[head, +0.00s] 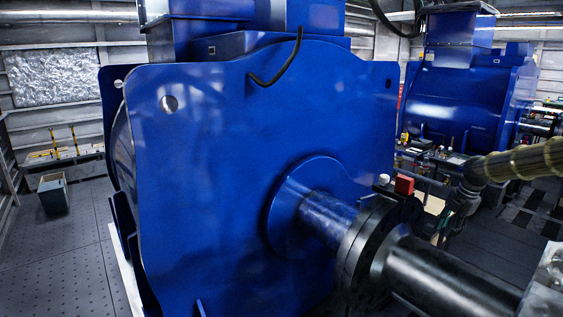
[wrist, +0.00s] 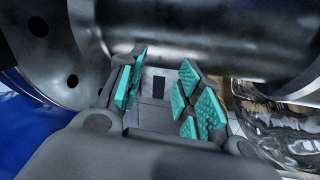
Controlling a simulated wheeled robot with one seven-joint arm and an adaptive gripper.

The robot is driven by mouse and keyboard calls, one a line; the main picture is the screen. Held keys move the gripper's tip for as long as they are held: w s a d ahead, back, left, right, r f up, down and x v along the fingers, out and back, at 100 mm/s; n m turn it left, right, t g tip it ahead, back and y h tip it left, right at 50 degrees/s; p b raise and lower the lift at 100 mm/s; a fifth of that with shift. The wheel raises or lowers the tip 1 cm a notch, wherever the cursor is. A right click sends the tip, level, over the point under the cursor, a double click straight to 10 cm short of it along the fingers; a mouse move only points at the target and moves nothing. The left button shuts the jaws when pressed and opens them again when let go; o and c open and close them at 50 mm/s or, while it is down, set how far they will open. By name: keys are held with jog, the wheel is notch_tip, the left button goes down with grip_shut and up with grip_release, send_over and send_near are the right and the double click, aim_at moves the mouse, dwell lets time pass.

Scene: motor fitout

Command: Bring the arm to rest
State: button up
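My gripper (wrist: 163,88) is open in the wrist view, its two fingers with teal pads standing apart. Nothing is held between the pads; a pale surface with a dark patch shows in the gap. In the head view a dark wrist part and what seems to be my gripper (head: 458,212) hang at the right, beyond the shaft, too small and dark to show the fingers. The dark shaft (wrist: 205,30) passes close beyond the fingertips in the wrist view; I cannot tell whether they touch.
A large blue motor (head: 235,150) fills the middle, its shaft (head: 445,278) and round flange (head: 362,245) reaching lower right. A second blue motor (head: 460,105) stands behind right. A red box (head: 404,185) sits behind the flange.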

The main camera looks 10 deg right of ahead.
jog(key=s+a+f+m+b, duration=0.2)
jog(key=a+f+m+b, duration=0.1)
jog(key=a+f, duration=0.95)
jog(key=s+a+f+m+b, duration=0.2)
jog(key=a+f+m, duration=0.1)
jog(key=a+f, duration=1)
jog(key=s+a+f+m+g+y+b, duration=0.1)
jog(key=s+a+f+m+b, duration=0.15)
jog(key=s+a+f, duration=0.55)
jog(key=s+a+f+m+b, duration=0.2)
jog(key=s+a+f+m, duration=0.2)
jog(key=s+f, duration=0.4)
jog(key=s+a+f+m+b, duration=0.1)
jog(key=s+a+f+m, duration=0.1)
jog(key=s, duration=0.7)
jog(key=s+a+f+m+h+b, duration=0.1)
jog(key=s+a+f+m+b, duration=0.1)
jog(key=s, duration=0.8)
jog(key=s+a+f+m+g+b, duration=0.1)
jog(key=s+a+f+m, duration=0.2)
jog(key=s+f+m, duration=0.2)
jog(key=s+f, duration=0.2)
jog(key=s, duration=0.2)
jog(key=shift+s+a+f+h+b, duration=0.2)
jog(key=shift+s+a+h+b, duration=0.05)
jog(key=shift+a+h+b, duration=0.15)
jog(key=shift+w, duration=0.1)
